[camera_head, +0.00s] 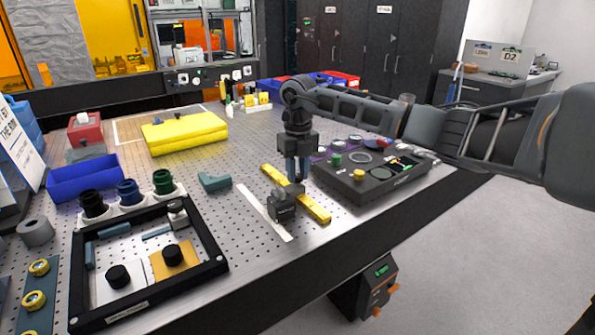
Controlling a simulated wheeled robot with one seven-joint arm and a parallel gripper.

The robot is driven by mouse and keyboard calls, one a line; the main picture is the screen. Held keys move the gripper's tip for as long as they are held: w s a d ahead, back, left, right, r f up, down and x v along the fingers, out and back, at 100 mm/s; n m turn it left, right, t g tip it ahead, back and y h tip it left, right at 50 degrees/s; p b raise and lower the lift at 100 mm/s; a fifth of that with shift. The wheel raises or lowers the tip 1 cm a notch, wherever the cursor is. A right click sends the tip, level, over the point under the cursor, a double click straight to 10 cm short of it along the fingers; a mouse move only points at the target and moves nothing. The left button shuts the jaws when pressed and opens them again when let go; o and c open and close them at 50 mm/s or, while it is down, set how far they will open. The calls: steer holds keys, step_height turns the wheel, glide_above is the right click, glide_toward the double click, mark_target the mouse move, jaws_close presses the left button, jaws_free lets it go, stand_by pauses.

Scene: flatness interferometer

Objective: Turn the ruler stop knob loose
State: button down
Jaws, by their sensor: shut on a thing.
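A yellow ruler (317,209) lies slantwise on the perforated table top. My gripper (297,178) points straight down at the ruler, just behind and right of the stop's top. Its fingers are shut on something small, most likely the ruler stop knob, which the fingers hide. I cannot make out the knob's outline or how far it is turned.
A pale flat strip (265,213) lies left of the ruler. A black panel box (375,187) with colored knobs stands close on the right. A black frame (215,255) with knobbed pieces is at front left. A teal angled piece (214,182) lies behind left. The table's front edge is near.

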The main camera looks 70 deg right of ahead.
steer(key=n+b, duration=0.3)
steer(key=shift+f+n, duration=0.15)
steer(key=shift+n, duration=0.25)
steer(key=n+b, duration=0.3)
steer(key=n, duration=0.1)
steer(key=shift+n, duration=0.3)
steer(key=n+b, duration=0.2)
steer(key=n, duration=0.2)
steer(key=shift+b, duration=0.4)
steer(key=shift+n+b, duration=0.65)
steer(key=shift+n, duration=1.65)
steer(key=shift+r, duration=0.2)
steer(key=c, duration=0.8)
jaws_free()
steer(key=shift+c, duration=0.2)
